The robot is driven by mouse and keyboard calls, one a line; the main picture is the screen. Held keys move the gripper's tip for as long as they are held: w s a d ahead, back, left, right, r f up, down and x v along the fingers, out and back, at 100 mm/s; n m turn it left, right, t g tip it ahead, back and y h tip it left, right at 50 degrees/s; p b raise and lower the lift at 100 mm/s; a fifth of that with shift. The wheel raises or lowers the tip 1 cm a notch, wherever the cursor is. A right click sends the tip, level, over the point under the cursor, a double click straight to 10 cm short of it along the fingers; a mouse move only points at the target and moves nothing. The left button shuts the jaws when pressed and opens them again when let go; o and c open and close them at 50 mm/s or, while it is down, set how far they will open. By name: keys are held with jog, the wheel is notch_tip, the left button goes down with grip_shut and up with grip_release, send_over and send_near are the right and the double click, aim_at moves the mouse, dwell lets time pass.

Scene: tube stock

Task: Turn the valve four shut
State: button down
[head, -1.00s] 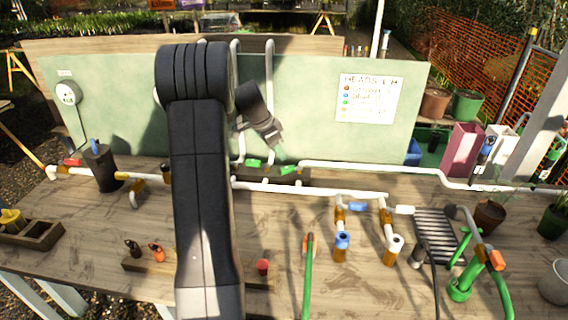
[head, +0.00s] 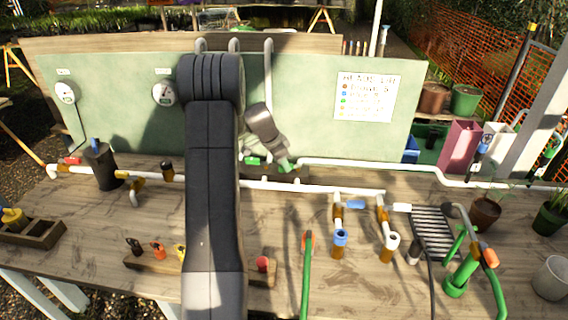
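A white pipe run lies along the back of the bench, with a green valve handle (head: 253,160) left of my gripper. My gripper (head: 284,164) reaches down over the back of the bench, at the spot of a second green handle. Only greenish bits show at its tip, so I cannot tell whether it touches or holds that handle. Its fingers are too small to read. A blue handle (head: 356,204), a white handle (head: 402,208) and a red handle (head: 72,160) sit on other pipes. No number on any valve is readable, so I cannot tell which is valve four.
A sign (head: 367,97) with coloured dots hangs on the green back panel (head: 310,110), beside two gauges (head: 163,94) further left. My arm hides the bench centre. A green hose (head: 307,275), a grate (head: 432,232) and a green pump (head: 461,276) stand at front right.

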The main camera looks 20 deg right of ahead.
jog(key=shift+w, duration=0.1)
jog(key=m+b, duration=0.1)
jog(key=w+m+b, duration=0.1)
jog(key=b, duration=0.1)
jog(key=shift+f+g, duration=0.2)
jog(key=shift+g, duration=0.2)
jog(key=shift+w+d+r+m+g+b, duration=0.2)
jog(key=shift+w+m+g+b, duration=0.25)
jog(key=shift+m, duration=0.65)
jog(key=shift+w+d+r+m+g+b, duration=0.15)
jog(key=shift+w+m+g+b, duration=0.25)
jog(key=shift+m, duration=0.7)
jog(key=shift+f+y, duration=0.1)
jog(key=shift+y, duration=0.2)
jog(key=c, duration=1.4)
grip_release()
jog(key=shift+o, duration=0.2)
jog(key=b+v, duration=0.1)
jog(key=v, duration=1.2)
jog(key=shift+r, duration=0.4)
jog(key=shift+f, duration=0.1)
